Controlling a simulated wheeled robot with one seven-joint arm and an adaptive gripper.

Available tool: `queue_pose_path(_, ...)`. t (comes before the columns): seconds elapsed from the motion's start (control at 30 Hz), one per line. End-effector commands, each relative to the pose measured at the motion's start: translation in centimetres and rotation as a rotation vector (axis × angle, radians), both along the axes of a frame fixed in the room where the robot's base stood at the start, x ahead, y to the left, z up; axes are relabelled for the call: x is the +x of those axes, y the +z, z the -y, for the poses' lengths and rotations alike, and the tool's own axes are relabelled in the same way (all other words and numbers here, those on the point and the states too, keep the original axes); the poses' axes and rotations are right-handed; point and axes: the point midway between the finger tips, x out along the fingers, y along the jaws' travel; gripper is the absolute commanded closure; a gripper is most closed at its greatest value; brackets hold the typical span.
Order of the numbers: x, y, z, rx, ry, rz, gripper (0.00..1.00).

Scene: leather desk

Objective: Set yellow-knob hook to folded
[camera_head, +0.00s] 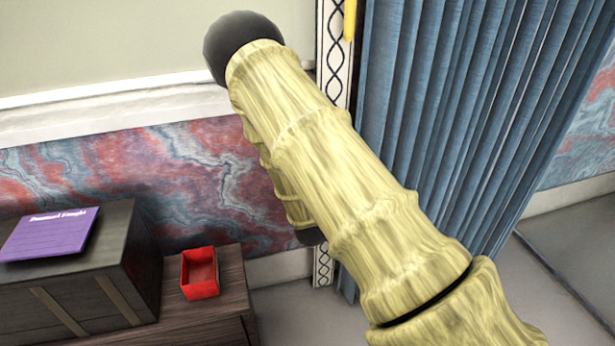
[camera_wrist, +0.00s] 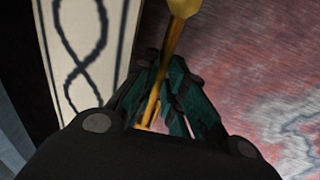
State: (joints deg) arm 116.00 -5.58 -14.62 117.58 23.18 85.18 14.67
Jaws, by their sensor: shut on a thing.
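The yellow-knob hook (camera_wrist: 172,42) shows in the wrist view as a yellow-orange rod with a rounded knob at the top edge of the picture. It runs down between the dark green fingers of my gripper (camera_wrist: 170,85), which is shut on it. The rod's lower end shows between the fingers near a patterned white post. In the head view my arm hides the gripper and the hook. I cannot tell from these views whether the hook is folded.
The white post (camera_head: 335,60) with a dark looping pattern stands beside a blue curtain (camera_head: 440,110). A yellow strip (camera_head: 350,20) shows near its top. At lower left are a dark chest (camera_head: 125,265), a purple book (camera_head: 48,235) and an open red box (camera_head: 200,273).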

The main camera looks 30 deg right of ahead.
Motion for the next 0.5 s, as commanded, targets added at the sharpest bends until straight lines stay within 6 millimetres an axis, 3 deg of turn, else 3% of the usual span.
queue_pose_path(0.03,0.06,0.06,0.16,-0.001,-0.002,0.002,1.0)
queue_pose_path(0.07,0.07,0.06,0.16,-0.001,-0.002,0.002,0.86)
queue_pose_path(0.17,0.07,0.07,0.15,-0.001,-0.002,0.002,0.68)
queue_pose_path(0.5,-0.06,0.05,0.31,0.0,-0.005,0.001,0.66)
